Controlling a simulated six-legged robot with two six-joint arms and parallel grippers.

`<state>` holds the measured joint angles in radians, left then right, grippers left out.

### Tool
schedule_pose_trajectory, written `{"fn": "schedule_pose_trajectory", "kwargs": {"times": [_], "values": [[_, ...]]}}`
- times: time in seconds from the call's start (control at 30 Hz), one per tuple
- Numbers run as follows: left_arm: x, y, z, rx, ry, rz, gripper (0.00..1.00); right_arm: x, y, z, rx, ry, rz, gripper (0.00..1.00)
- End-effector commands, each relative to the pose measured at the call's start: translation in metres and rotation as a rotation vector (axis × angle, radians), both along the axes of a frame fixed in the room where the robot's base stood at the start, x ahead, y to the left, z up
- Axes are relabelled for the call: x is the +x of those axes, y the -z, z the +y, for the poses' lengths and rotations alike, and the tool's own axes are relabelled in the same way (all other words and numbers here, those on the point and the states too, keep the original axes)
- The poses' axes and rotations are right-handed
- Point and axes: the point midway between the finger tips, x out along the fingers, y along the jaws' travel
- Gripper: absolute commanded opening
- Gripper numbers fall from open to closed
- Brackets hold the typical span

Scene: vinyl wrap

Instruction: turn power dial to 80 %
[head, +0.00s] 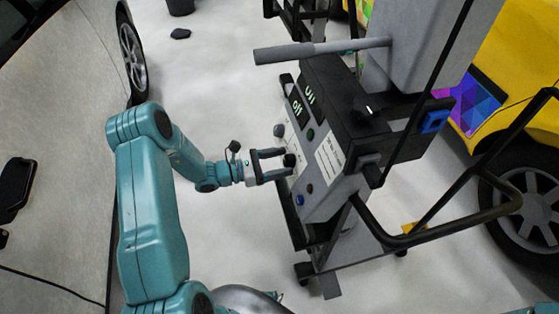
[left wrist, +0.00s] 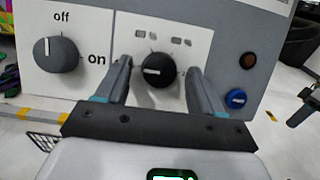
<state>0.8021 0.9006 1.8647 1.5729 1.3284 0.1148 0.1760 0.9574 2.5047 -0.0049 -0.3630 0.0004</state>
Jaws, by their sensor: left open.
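The power dial is a round black knob with a white pointer line on a white plate. In the left wrist view the power dial (left wrist: 158,69) sits between my two fingers, its pointer near sideways. In the head view the dial (head: 290,160) is at the fingertips, partly hidden. My left gripper (head: 277,164) is open, one finger on each side of the dial, with visible gaps to the knob in the wrist view (left wrist: 159,80). Contact with the panel cannot be told. My right gripper is not in view.
A grey on/off knob (left wrist: 56,54) is left of the dial. A brown button (left wrist: 247,61) and a blue button (left wrist: 235,98) are at its right. The grey machine (head: 325,190) stands on a wheeled cart with black rails (head: 430,240). Cars stand on both sides; pale floor is open between.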

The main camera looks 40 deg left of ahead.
Motion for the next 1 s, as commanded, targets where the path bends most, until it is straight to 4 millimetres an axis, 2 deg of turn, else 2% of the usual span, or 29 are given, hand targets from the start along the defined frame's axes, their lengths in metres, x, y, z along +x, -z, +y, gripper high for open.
{"fn": "schedule_pose_trajectory", "kwargs": {"times": [0.23,0.27,0.4,0.43,0.73,1.0], "values": [[0.001,0.000,-0.001,0.000,0.000,0.000,0.68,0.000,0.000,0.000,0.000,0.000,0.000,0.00],[0.001,0.000,-0.001,-0.001,0.000,0.001,0.61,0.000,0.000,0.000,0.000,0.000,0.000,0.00],[0.001,0.000,-0.001,-0.001,0.000,0.001,0.15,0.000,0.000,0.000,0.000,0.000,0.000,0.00],[0.001,0.000,-0.001,-0.001,0.000,0.001,0.13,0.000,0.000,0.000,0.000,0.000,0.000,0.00],[0.001,0.002,0.000,0.022,0.011,-0.019,0.14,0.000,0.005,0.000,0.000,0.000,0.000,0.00],[0.002,0.004,0.001,0.133,0.070,-0.114,0.14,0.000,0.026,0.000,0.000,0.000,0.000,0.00]]}}
